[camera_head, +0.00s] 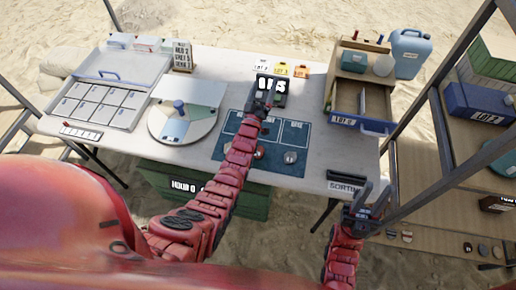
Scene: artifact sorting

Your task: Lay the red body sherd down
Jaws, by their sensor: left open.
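My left gripper (264,90) is open at the back of the blue mat (235,125), in front of the black display unit (280,99). Its fingers partly cover this unit. A small reddish sherd (259,152) lies on the mat, right beside my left forearm, which may hide part of it. A grey sherd (290,157) lies to its right on the mat. I cannot tell whether anything lies between the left fingertips. My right gripper (374,192) is off the table's front right corner, with its fingers spread and nothing visible between them.
A round sectored turntable (170,130) and a compartment tray (100,105) stand on the left. A wooden cabinet with an open blue-fronted drawer (358,125) stands at the right. Small coloured tags (282,69) stand at the back.

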